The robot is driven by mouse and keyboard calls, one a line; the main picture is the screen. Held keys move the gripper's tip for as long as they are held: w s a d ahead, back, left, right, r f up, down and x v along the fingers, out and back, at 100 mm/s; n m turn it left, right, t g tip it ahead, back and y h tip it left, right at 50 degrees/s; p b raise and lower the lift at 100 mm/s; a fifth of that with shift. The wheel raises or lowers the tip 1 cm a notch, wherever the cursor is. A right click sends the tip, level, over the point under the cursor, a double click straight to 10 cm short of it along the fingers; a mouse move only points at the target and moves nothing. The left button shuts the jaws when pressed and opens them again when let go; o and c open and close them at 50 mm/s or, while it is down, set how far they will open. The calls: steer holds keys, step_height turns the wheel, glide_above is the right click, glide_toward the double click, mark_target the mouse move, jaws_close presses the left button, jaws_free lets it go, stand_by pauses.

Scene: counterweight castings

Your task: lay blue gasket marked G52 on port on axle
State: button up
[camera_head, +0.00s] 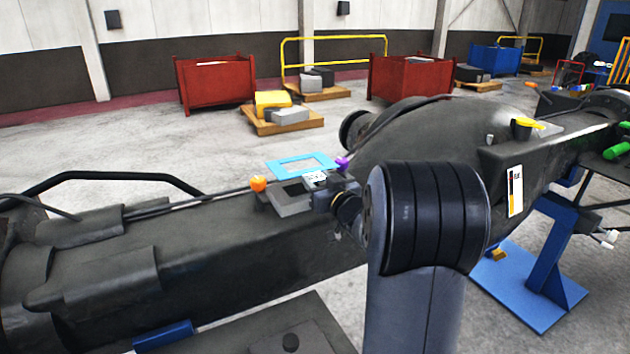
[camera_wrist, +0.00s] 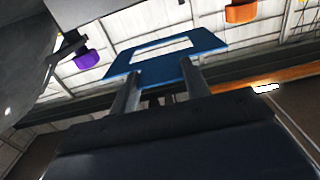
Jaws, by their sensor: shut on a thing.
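The blue gasket (camera_head: 281,168) is a flat rectangular frame with a rectangular opening. My gripper (camera_head: 318,180) is shut on one side of it, and the wrist view shows both fingers at the near edge of the gasket (camera_wrist: 205,40). The port (camera_head: 293,206) is a grey block with a dark rectangular opening on top of the dark axle (camera_head: 210,240). In the head view the gasket shows just above and beyond the port, apart from it. My gripper and wrist partly cover the port's right end. I cannot read a G52 mark on the gasket.
An orange knob (camera_head: 258,184) stands left of the port and a purple knob (camera_head: 342,163) to its right. A dark hose (camera_head: 180,204) runs along the axle. Red bins (camera_head: 215,82) and loaded pallets (camera_head: 283,120) stand farther back on open floor.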

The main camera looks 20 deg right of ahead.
step_height(320, 180, down, 5)
steer(key=b, duration=0.4)
steer(key=shift+s+f+b, duration=0.15)
steer(key=shift+f+b, duration=0.05)
steer(key=shift+b, duration=0.15)
steer(key=shift+f+b, duration=0.7)
steer(key=shift+f, duration=0.05)
stand_by(1.2)
steer(key=o, duration=1)
steer(key=shift+o, duration=0.2)
steer(key=s+b, duration=0.1)
steer(key=s, duration=0.9)
steer(key=shift+s+d, duration=0.2)
steer(key=shift+s, duration=0.2)
steer(key=shift+w, duration=0.1)
